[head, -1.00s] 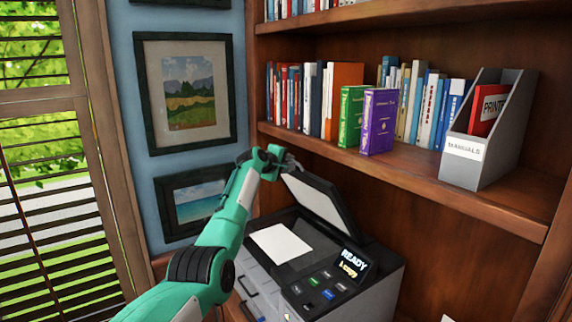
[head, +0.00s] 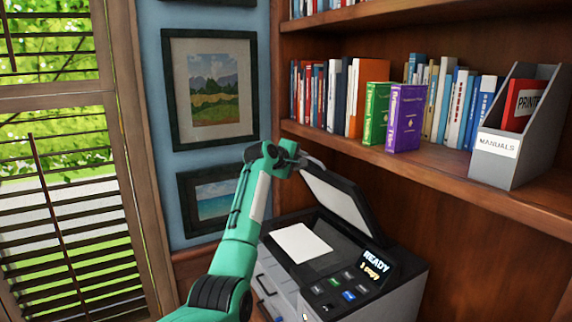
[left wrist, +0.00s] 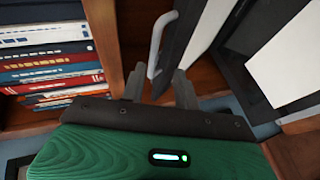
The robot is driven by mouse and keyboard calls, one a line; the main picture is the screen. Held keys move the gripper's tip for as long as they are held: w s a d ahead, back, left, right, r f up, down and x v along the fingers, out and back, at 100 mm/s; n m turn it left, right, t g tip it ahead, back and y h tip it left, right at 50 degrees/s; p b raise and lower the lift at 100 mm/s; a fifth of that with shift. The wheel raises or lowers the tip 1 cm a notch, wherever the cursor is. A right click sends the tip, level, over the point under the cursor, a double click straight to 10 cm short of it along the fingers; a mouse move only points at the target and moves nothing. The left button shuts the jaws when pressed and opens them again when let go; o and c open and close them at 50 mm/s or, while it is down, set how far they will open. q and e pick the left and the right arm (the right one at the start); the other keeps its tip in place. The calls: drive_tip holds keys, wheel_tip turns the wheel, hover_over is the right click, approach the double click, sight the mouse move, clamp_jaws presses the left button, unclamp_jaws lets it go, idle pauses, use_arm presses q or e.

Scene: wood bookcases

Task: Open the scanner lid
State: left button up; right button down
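The scanner lid (head: 337,203) stands raised and tilted over the scanner (head: 385,290), its pale underside showing. A white sheet (head: 300,243) lies on the scanner's bed. My left gripper (head: 298,160) is at the lid's upper left edge. In the left wrist view its two grey fingers (left wrist: 160,88) are apart. A curved light-grey handle (left wrist: 157,45) shows just beyond and between the fingertips; I cannot tell whether they touch it. The lid's dark edge and pale underside (left wrist: 210,25) are right of the handle. My right gripper is in neither view.
A bookshelf with several books (head: 325,95) and a grey manuals holder (head: 515,135) is above and right of the scanner. Framed pictures (head: 210,90) hang on the blue wall behind my left arm. A shuttered window (head: 65,200) is at the left.

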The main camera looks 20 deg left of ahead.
use_arm(q)
drive_tip(key=b+v, duration=0.3)
drive_tip(key=v, duration=0.5)
drive_tip(key=shift+w, duration=0.1)
